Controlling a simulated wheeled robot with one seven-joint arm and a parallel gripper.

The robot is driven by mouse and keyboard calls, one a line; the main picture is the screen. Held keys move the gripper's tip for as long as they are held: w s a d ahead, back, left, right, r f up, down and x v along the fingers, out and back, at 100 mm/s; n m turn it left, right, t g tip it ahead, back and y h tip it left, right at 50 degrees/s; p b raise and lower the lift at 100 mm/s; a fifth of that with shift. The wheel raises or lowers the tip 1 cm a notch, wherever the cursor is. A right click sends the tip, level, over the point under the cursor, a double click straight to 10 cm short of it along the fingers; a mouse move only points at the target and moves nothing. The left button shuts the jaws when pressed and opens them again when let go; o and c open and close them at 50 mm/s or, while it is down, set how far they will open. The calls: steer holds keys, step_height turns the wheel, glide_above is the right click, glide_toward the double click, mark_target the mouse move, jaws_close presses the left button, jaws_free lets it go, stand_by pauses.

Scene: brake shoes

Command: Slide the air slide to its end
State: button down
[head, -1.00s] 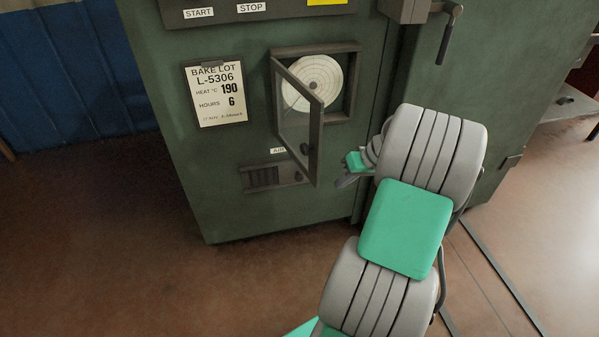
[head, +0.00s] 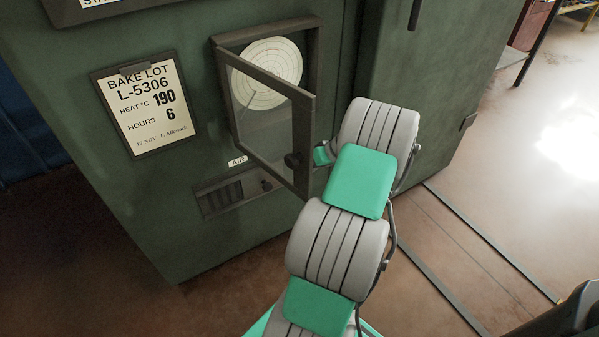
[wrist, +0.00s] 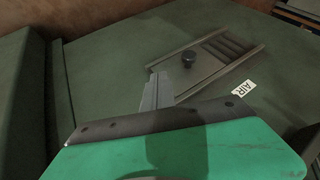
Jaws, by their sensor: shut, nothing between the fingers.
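The air slide (head: 266,185) is a dark plate with a round black knob, in a frame low on the green oven front. It covers the right part of the frame; dark slots (head: 222,197) show at the left. In the wrist view the knob (wrist: 187,57) stands on the plate, with slots at the upper right. My gripper (wrist: 160,78) is shut and empty, its grey fingertips just left of and below the knob, apart from it in the picture. Whether they touch the plate I cannot tell. In the head view the fingers are hidden behind the open chart door.
The glazed chart door (head: 268,120) stands open, jutting out beside my wrist and above the slide. An AIR label (head: 237,161) sits above the slide frame. A bake lot card (head: 147,106) hangs at left.

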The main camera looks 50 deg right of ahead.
mark_target(265, 184)
steer(key=w+a+f+b, duration=0.3)
steer(key=w+a+f, duration=0.1)
steer(key=w+a, duration=0.1)
steer(key=shift+w+a+f, duration=0.2)
steer(key=shift+a+f, duration=0.1)
steer(key=shift+f, duration=0.05)
